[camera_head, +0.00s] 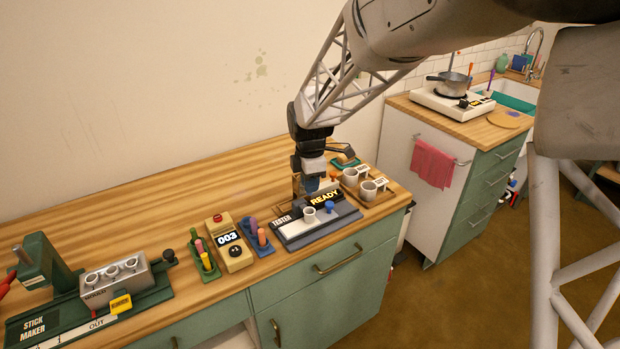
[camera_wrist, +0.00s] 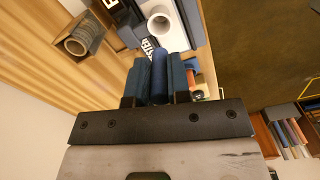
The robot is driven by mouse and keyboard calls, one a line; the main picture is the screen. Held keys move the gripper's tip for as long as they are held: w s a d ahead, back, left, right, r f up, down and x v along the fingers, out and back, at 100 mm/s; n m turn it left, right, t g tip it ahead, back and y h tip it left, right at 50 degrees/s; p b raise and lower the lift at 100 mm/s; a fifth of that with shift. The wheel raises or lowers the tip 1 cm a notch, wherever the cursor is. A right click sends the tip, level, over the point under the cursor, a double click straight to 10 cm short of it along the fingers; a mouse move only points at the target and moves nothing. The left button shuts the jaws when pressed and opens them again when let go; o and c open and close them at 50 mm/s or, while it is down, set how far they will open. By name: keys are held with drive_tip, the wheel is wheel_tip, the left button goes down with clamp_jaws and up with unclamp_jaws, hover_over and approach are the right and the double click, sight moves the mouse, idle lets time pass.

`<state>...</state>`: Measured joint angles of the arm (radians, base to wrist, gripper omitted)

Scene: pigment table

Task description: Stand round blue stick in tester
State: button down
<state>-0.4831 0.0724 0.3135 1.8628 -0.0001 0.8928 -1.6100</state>
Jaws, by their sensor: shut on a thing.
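The tester (camera_head: 290,235) is a grey and dark unit on the counter with a lit READY display (camera_head: 325,197). A white round cup (camera_head: 309,214) and a blue knob (camera_head: 329,207) stand on it. My gripper (camera_head: 311,186) is low, just behind the tester in the head view. In the wrist view my gripper (camera_wrist: 159,75) is shut on the round blue stick (camera_wrist: 160,70), which lies between the two dark blue fingers. The white cup also shows there, beyond the fingertips (camera_wrist: 161,21). In the head view the stick cannot be told apart from the fingers.
Left of the tester stand a blue holder (camera_head: 262,250) with coloured sticks, a yellow counter box (camera_head: 236,258) reading 003 and a green stick holder (camera_head: 208,270). The stick maker (camera_head: 75,310) is far left. A tray with mugs (camera_head: 376,199) stands close on the right.

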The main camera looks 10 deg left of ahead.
hover_over(311, 222)
drive_tip(key=w, duration=0.1)
drive_tip(key=shift+w+a+f, duration=0.1)
drive_tip(key=shift+a+f, duration=0.1)
drive_tip(key=shift+f, duration=1.85)
drive_tip(key=shift+w+a+f, duration=0.1)
drive_tip(key=shift+a+f, duration=0.05)
drive_tip(key=shift+f, duration=1.85)
drive_tip(key=shift+s+d+f, duration=0.1)
drive_tip(key=shift+s+f, duration=0.05)
drive_tip(key=shift+f, duration=0.45)
drive_tip(key=shift+s+d+f, duration=0.1)
drive_tip(key=shift+f, duration=0.5)
drive_tip(key=c, duration=0.9)
unclamp_jaws()
drive_tip(key=shift+r, duration=0.6)
drive_tip(key=shift+c, duration=0.5)
drive_tip(key=shift+o, duration=0.6)
drive_tip(key=r, duration=0.6)
drive_tip(key=w+r, duration=0.1)
drive_tip(key=r, duration=0.2)
drive_tip(key=shift+a+r, duration=0.1)
drive_tip(key=shift+a, duration=0.25)
